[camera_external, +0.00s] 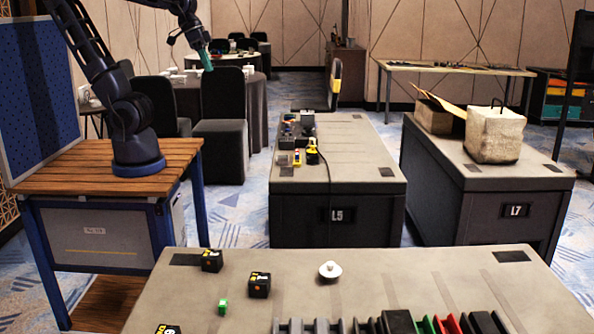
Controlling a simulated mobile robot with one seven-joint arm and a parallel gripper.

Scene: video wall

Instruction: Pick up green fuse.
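A small green block (223,307), which looks like the green fuse, stands on the grey top of the near table (300,300), left of its middle. My gripper (206,62) is high at the upper left, well above and beyond the near table and far from the green block. A teal-green piece shows at its end. I cannot tell whether this is the fingertips or something held, nor whether the fingers are open or shut.
Black boxes with yellow labels (259,285) stand close around the green block. A white round knob (330,270) is to the right. A row of dark modules (400,322) lines the front edge. Table L5 (350,165) and table L7 (450,170) stand behind.

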